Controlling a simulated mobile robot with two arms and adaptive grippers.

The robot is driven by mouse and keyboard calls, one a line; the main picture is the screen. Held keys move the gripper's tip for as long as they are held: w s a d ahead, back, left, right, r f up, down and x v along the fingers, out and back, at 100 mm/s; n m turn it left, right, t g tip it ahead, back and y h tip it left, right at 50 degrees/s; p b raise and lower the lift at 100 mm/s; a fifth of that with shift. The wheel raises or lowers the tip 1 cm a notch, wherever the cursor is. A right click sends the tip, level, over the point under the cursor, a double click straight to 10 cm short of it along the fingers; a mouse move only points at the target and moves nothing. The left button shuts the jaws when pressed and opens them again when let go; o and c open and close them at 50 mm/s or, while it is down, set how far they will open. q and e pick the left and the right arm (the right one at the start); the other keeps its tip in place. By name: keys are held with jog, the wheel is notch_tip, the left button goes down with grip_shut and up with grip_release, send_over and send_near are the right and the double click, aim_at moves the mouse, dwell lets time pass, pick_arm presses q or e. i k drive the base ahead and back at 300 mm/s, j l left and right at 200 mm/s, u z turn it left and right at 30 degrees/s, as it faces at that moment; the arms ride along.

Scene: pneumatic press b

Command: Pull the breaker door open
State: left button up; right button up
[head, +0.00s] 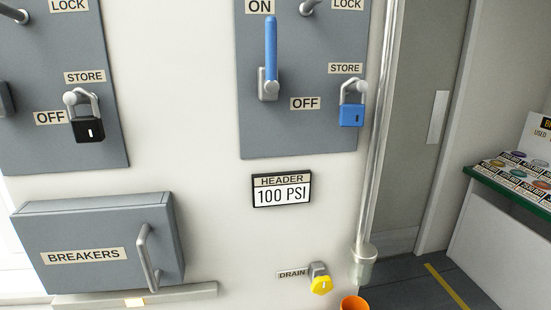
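The breaker door (84,259) is the grey front of a box labelled BREAKERS, low on the left of the head view. It looks shut, flush with the box. Its vertical metal bar handle (148,257) is on the door's right side. Neither of my grippers shows in the head view, so nothing of mine is seen touching the handle or door.
Above the box is a grey panel with a black padlock (87,127). Right of it are a blue lever (270,55), a blue padlock (352,113), a gauge sign (282,189) and a yellow drain valve (321,285). A vertical pipe (378,150) stands right. A ledge (180,294) runs below the box.

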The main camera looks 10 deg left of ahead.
aim_at(119, 248)
jog(key=j+u, duration=0.1)
jog(key=u, duration=0.25)
jog(key=j+u, duration=0.1)
jog(key=u, duration=0.3)
jog(key=j+u, duration=0.15)
jog(key=u, duration=0.2)
jog(key=k, duration=0.05)
